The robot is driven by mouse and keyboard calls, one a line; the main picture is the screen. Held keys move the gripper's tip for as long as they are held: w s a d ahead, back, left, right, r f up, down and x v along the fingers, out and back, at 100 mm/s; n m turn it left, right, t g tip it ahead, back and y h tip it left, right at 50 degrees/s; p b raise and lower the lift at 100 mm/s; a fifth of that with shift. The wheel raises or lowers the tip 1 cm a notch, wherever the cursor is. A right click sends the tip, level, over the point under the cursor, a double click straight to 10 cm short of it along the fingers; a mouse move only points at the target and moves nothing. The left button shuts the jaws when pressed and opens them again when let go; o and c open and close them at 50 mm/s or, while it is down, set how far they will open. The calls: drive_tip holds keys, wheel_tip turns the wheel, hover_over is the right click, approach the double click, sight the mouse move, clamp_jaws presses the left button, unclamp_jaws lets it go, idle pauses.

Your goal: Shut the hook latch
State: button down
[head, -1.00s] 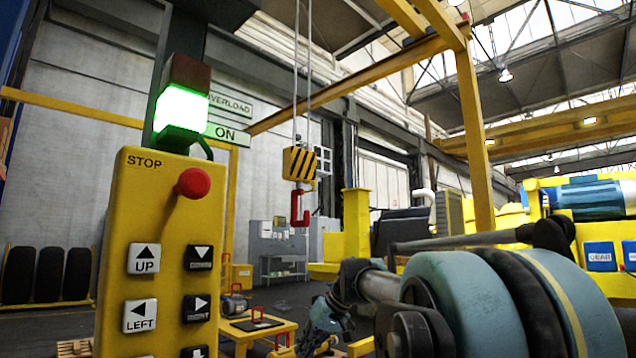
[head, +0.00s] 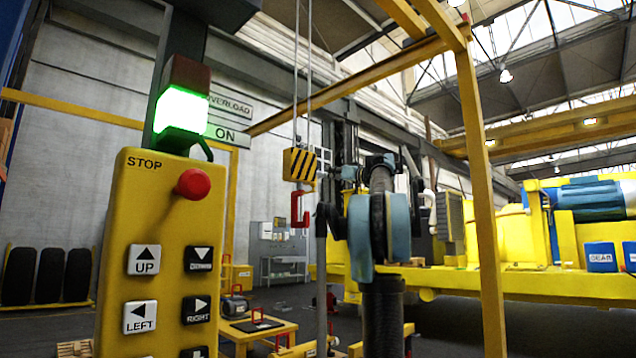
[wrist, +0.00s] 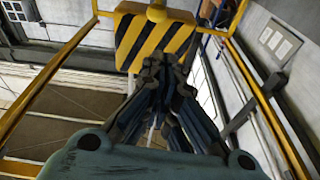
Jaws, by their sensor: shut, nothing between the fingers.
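The latch on the hook is too small to make out. My gripper (head: 334,173) is raised beside the block, just right of it, with its fingers pointing left. In the wrist view, my gripper (wrist: 163,68) is shut and empty, and its tips lie over the lower edge of the striped block (wrist: 155,42). Whether they touch the block I cannot tell. The hook is not visible in the wrist view.
A yellow control pendant (head: 165,255) with a red stop button and a lit green lamp stands at near left. Two cables rise from the block. A yellow post (head: 480,200) and a yellow machine (head: 545,270) stand to the right. A low yellow table (head: 258,327) is below.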

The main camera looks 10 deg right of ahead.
drive_tip(key=shift+w+d+r+t, duration=0.2)
drive_tip(key=shift+d+r, duration=0.2)
drive_tip(key=shift+r, duration=0.05)
drive_tip(key=shift+w+d+r+t, duration=0.15)
drive_tip(key=shift+d+r+t, duration=0.05)
drive_tip(key=shift+d+r, duration=0.2)
drive_tip(key=shift+a, duration=0.1)
drive_tip(key=w+a+f, duration=0.1)
drive_tip(key=w+a, duration=0.4)
drive_tip(key=w, duration=0.2)
drive_tip(key=shift+w+a+f, duration=0.15)
drive_tip(key=shift+w+a, duration=0.1)
